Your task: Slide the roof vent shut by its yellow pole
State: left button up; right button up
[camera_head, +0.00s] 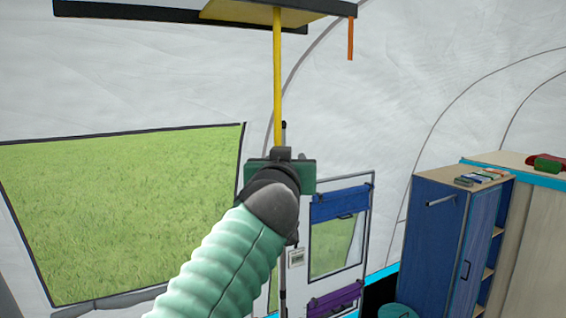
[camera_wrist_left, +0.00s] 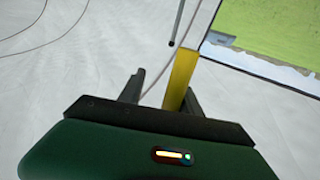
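The yellow pole (camera_head: 277,80) hangs down from the roof vent's yellowish panel (camera_head: 262,15) at the top of the head view. The panel sits in a dark frame (camera_head: 120,12), and the top of the vent is cut off. My left gripper (camera_head: 281,156) is at the lower end of the visible pole and hides what is below. In the left wrist view, its two fingers (camera_wrist_left: 161,90) stand apart. The pole (camera_wrist_left: 181,78) shows there close against the right finger; I cannot tell whether they touch. My right gripper is not in view.
An orange strap (camera_head: 350,38) hangs at the vent's right. A grassy window (camera_head: 120,200) is at left. A door with blue and purple rolls (camera_head: 340,203) is behind my arm. A blue cabinet (camera_head: 435,240) stands at right. The space around the pole looks clear.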

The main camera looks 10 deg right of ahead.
pick_arm(q)
jog(key=a+b+v, duration=0.1)
jog(key=b+v, duration=0.9)
jog(key=v, duration=0.7)
jog(key=shift+a, duration=0.15)
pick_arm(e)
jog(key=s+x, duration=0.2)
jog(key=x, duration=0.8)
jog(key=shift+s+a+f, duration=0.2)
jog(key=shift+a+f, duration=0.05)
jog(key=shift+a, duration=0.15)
pick_arm(q)
jog(key=shift+w+r, duration=0.1)
